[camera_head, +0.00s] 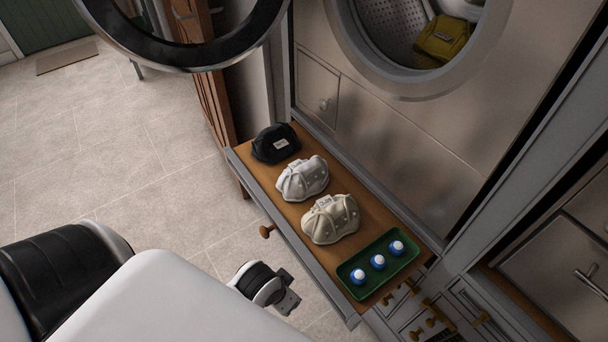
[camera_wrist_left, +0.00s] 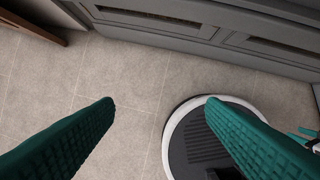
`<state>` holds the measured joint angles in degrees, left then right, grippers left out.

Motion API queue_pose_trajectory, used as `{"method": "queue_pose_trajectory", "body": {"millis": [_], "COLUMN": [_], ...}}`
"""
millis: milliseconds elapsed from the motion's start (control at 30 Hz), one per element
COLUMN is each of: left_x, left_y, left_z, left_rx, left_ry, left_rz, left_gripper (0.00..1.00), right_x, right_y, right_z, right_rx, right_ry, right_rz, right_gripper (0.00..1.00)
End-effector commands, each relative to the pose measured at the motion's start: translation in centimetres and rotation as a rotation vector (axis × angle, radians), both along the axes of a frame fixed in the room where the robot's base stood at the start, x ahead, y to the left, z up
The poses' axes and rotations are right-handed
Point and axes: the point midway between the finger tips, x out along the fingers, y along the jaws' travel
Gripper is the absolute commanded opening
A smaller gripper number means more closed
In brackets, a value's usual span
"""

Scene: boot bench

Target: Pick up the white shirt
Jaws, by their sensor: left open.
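The white shirt (camera_head: 302,179) is a folded, bunched bundle with a small label. It lies on a wooden pull-out shelf (camera_head: 375,218), between a black bundle (camera_head: 276,143) and a cream bundle (camera_head: 330,219). My left gripper (camera_head: 285,296) is low in front of the shelf, apart from the shirt. In the left wrist view its two green ribbed fingers (camera_wrist_left: 160,103) are wide apart with nothing between them, above the floor. The shirt is not in that view. Small teal parts at that view's right edge may be my right gripper; its jaws cannot be made out.
A green tray (camera_head: 346,273) with three blue-and-white round items sits at the shelf's near right end. Above is an open washer drum (camera_head: 408,45) holding a yellow-green cloth (camera_head: 441,38). Its round door (camera_head: 180,55) hangs open at upper left.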

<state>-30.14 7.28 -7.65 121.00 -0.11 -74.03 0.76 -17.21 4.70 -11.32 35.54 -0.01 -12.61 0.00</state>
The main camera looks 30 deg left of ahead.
Motion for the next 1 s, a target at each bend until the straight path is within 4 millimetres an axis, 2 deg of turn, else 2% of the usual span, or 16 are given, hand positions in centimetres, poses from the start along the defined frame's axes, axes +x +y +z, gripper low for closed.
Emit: {"method": "queue_pose_trajectory", "body": {"millis": [33, 100, 233, 567, 800, 1000], "left_x": [0.2, 0.4, 1.9, 7.5, 12.3, 14.5], "left_y": [0.4, 1.1, 3.6, 9.1, 13.3, 15.0], "left_z": [1.7, 3.7, 7.1, 9.3, 11.4, 13.7], "left_rx": [0.007, 0.018, 0.063, 0.106, 0.049, -0.056], "left_ry": [-0.022, -0.053, -0.177, -0.5, -0.755, -0.878], "left_rz": [0.002, 0.01, 0.028, 0.009, -0.119, -0.252], "left_gripper": [0.65, 0.65, 0.65, 0.65, 0.65, 0.65], "right_x": [0.0, 0.0, 0.0, 0.0, 0.0, 0.0], "right_y": [0.0, 0.0, 0.0, 0.1, 0.2, 0.3], "right_z": [0.1, 0.1, 0.2, 0.2, 0.2, 0.2], "right_rx": [0.0, 0.0, 0.0, 0.001, 0.003, 0.004], "right_ry": [0.0, 0.0, 0.0, -0.001, 0.0, 0.0], "right_rz": [0.0, 0.0, 0.0, 0.001, 0.002, 0.002], "right_gripper": [0.36, 0.36, 0.36, 0.36, 0.36, 0.36]}}
